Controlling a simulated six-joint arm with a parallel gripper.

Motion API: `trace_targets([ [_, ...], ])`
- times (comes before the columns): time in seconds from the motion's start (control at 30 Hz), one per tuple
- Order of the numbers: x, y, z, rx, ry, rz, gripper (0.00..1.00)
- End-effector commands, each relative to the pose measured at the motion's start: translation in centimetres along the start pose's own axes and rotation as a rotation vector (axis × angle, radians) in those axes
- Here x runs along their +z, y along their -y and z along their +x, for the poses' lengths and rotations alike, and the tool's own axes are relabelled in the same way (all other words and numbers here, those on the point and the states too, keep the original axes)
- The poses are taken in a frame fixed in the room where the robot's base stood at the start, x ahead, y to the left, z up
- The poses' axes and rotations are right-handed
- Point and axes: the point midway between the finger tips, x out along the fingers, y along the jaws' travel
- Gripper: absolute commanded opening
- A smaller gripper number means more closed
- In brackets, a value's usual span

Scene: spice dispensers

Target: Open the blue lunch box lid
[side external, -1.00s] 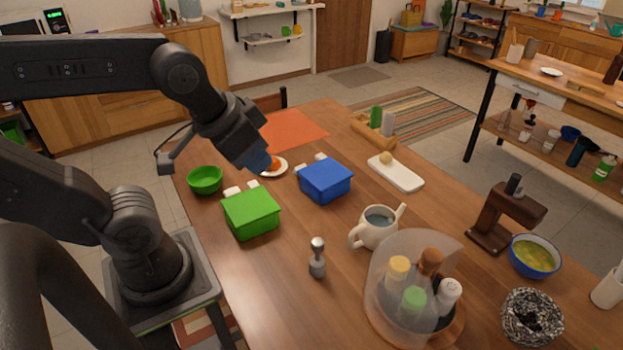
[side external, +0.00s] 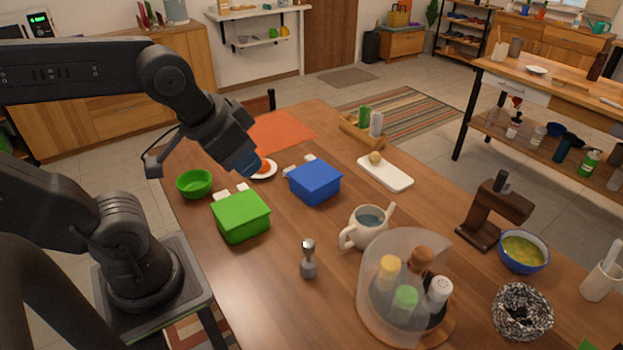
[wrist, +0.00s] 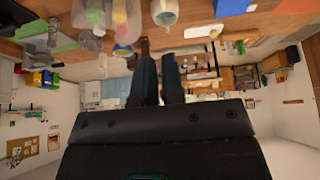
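The blue lunch box (side external: 315,182) stands on the wooden table with its lid shut. Its pale latches or handles (side external: 299,163) are on the far left side. My gripper (side external: 242,162) is in the air to the left of the blue box, in front of the white plate, apart from both. Its two dark bluish fingers show in the wrist view (wrist: 159,78) with a narrow gap between them and nothing seen held. How far they are open is unclear. A blue shape at the top of the wrist view, probably the blue lunch box (wrist: 233,6), is cut off.
A closed green lunch box (side external: 241,217) and green bowl (side external: 194,183) stand on the near left. A white plate with orange food (side external: 264,169) is beyond my gripper. A mug (side external: 367,227), grinder (side external: 308,261) and bottle carousel (side external: 405,285) stand nearer; a white board (side external: 386,175) is right.

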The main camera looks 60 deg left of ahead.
Motion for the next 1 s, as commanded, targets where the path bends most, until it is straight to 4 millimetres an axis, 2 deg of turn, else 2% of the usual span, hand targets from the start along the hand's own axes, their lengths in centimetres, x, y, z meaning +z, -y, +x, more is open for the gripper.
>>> trace_targets([
  [0.03,-0.6,0.1,-0.1,-0.003,0.004,-0.016,0.13],
  [0.17,-3.5,1.0,-0.1,-0.021,0.037,-0.111,0.26],
  [0.33,-10.0,3.5,1.0,-0.063,0.101,-0.333,0.42],
  [0.47,-14.7,6.3,2.9,-0.101,0.147,-0.514,0.55],
  [0.5,-16.0,7.2,3.6,-0.113,0.160,-0.569,0.57],
  [0.7,-21.4,13.0,8.7,-0.179,0.224,-0.845,0.57],
  [0.83,-23.7,17.3,12.8,-0.226,0.262,-1.026,0.57],
  [1.0,-24.7,23.4,18.9,-0.293,0.310,-1.261,0.57],
])
